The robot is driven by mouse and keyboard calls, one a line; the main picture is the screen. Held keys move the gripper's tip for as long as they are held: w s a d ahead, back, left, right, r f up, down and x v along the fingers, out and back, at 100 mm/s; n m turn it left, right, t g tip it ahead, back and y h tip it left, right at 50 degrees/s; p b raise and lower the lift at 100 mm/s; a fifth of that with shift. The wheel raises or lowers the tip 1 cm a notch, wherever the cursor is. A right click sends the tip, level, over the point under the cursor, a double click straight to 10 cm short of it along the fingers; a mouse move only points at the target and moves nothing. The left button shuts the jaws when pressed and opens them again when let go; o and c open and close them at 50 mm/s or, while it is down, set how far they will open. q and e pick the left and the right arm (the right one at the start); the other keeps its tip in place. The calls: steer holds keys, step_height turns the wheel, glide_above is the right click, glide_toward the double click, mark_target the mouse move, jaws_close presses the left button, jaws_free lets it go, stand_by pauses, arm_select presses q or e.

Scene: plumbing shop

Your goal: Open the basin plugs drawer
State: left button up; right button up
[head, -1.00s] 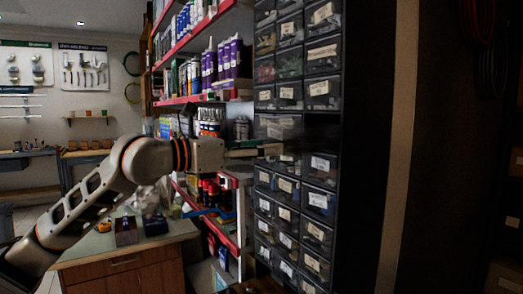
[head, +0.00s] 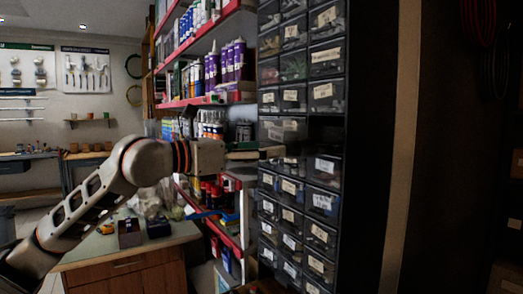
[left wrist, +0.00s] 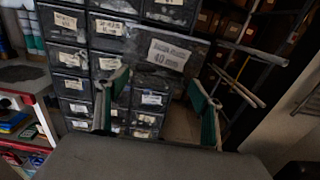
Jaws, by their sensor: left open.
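A clear-fronted drawer (left wrist: 168,50) in the left wrist view has a white label reading "40 mm"; the smaller line above it is blurred. It looms larger than its neighbours and stands out from the cabinet. In the head view the pulled-out drawer (head: 283,128) juts left from the right column, with a dark gap behind it. My left gripper (head: 270,153) is just below the drawer front in the head view. In the left wrist view its green-padded fingers (left wrist: 155,105) are spread apart, with nothing visible between them. My right gripper is not in view.
The dark cabinet (head: 345,200) holds several columns of labelled drawers. Red-edged shelves (head: 208,100) with tubes and cans stand left of it, close to my left arm. A wooden counter (head: 125,270) with small items is at lower left.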

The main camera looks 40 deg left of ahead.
arm_select(q)
steer(key=v, duration=1.2)
stand_by(0.6)
stand_by(0.4)
